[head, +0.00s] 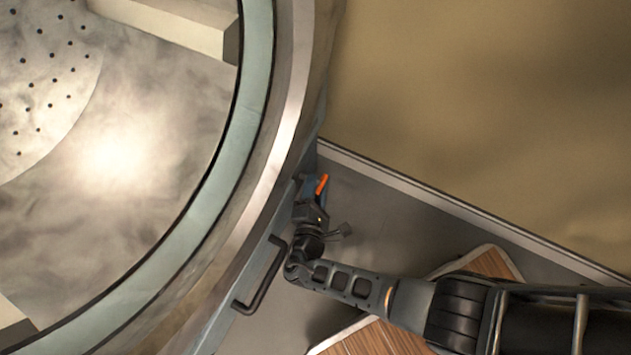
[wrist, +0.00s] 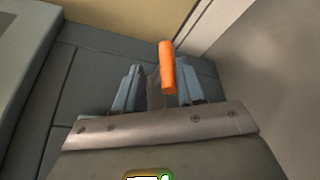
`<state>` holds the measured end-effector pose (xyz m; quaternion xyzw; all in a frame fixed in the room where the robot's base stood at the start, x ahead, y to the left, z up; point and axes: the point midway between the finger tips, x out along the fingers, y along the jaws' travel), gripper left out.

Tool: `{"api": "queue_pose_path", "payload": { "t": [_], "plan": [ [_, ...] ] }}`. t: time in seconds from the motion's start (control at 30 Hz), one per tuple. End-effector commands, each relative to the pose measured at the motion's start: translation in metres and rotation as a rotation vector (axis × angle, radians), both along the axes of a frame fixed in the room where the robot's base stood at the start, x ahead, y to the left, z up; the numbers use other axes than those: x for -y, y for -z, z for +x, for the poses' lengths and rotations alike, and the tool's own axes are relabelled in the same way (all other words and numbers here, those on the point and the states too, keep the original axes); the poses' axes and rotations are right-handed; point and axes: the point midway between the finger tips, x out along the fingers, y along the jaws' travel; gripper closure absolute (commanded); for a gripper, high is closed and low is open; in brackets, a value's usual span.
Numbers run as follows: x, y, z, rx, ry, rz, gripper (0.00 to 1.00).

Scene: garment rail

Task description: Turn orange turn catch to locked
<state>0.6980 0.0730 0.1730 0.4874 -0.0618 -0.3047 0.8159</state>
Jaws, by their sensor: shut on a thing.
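The orange turn catch (wrist: 167,68) shows in the wrist view as a short bar standing up between the fingers, leaning slightly. In the head view the orange catch (head: 321,184) is a small slanted bar beside the rim of a large round metal thing. My gripper (wrist: 157,84) is shut on the catch, its two blue-grey fingers at either side. In the head view my gripper (head: 313,187) is at the catch, at the end of my arm. The catch's base and pivot are hidden by the fingers and gripper body.
The large round metal rim (head: 262,150) fills the left of the head view. A dark bar handle (head: 262,285) sits below my gripper, close to my wrist. Wooden panels (head: 375,338) lie under my arm. A tan surface (head: 480,100) fills the upper right.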

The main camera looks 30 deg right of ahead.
Motion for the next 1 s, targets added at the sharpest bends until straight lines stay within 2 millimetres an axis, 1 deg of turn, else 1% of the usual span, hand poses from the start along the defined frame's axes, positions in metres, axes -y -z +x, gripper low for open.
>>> {"api": "queue_pose_path", "payload": {
  "t": [0.03,0.1,0.13,0.33,0.57,0.67,0.77,0.97,1.0],
  "plan": [
    [0.004,0.006,-0.002,-0.017,0.006,0.0,1.0],
    [0.004,0.006,-0.002,-0.017,0.007,0.0,1.0],
    [0.005,0.006,-0.002,-0.017,0.007,0.0,0.6],
    [0.004,0.005,-0.002,-0.013,0.006,0.001,0.41],
    [0.002,0.002,-0.001,-0.007,0.004,0.002,0.4],
    [0.002,-0.002,-0.001,-0.007,0.004,0.002,0.4],
    [0.003,-0.012,-0.001,-0.007,0.005,0.001,0.4],
    [0.003,-0.046,-0.001,-0.007,0.006,0.001,0.4],
    [0.012,-0.049,-0.006,-0.01,0.009,0.0,0.4]
  ]
}}
